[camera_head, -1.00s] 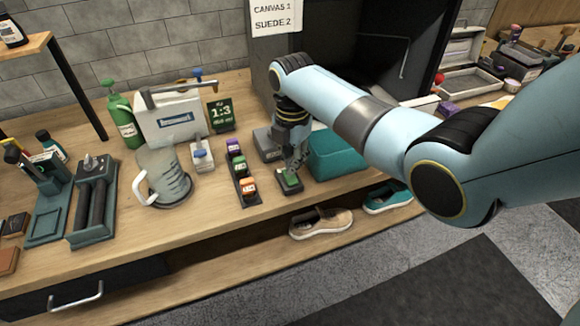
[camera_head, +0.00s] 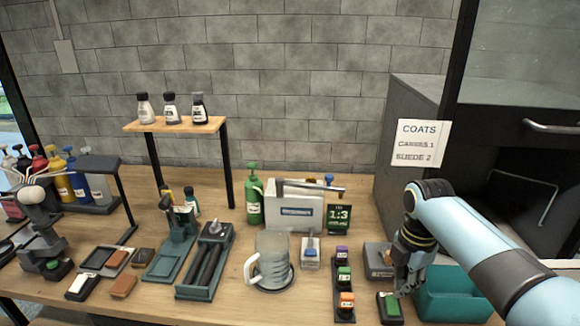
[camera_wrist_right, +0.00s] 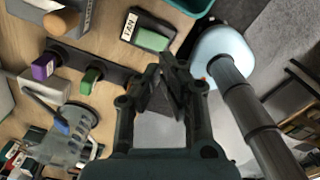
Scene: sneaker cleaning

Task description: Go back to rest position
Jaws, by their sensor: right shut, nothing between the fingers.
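A row of coloured blocks (camera_head: 344,278) and a clear jug (camera_head: 272,266) stand left of my right gripper. A white box (camera_head: 293,210) and green bottle (camera_head: 254,195) are behind. A dark cabinet (camera_head: 400,110) rises behind my right arm. A raised shelf (camera_head: 175,124) holds bottles.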

